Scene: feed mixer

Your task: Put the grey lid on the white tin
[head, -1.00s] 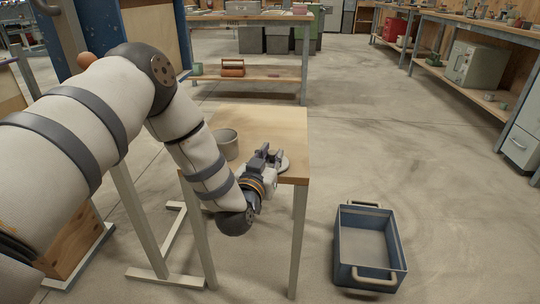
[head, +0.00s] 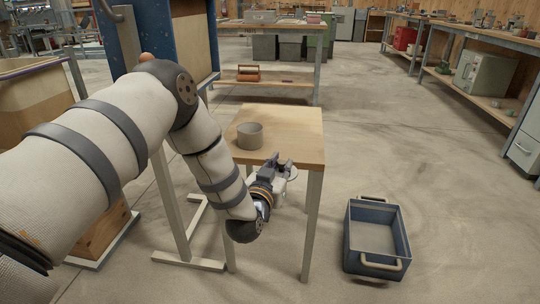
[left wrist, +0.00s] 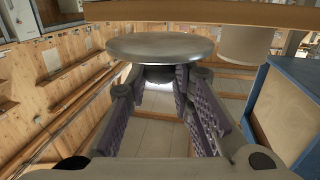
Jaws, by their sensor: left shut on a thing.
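The white tin (head: 250,135), an open round can that looks grey here, stands upright on the small wooden table (head: 293,125). The grey lid (head: 291,175) is a flat disc, mostly hidden behind my left gripper (head: 280,167) in the head view. In the left wrist view the lid (left wrist: 160,47) sits at the fingertips of the left gripper (left wrist: 158,82), which is shut on it. Gripper and lid are at the table's front edge, apart from the tin. The tin (left wrist: 247,43) shows to the right of the lid in the wrist view. My right gripper is not in view.
A blue crate (head: 350,240) with handles stands on the floor to the right of the table. A blue-edged panel (head: 212,40) stands behind my left arm. Workbenches (head: 268,29) stand at the back and along the right. Open floor lies between them.

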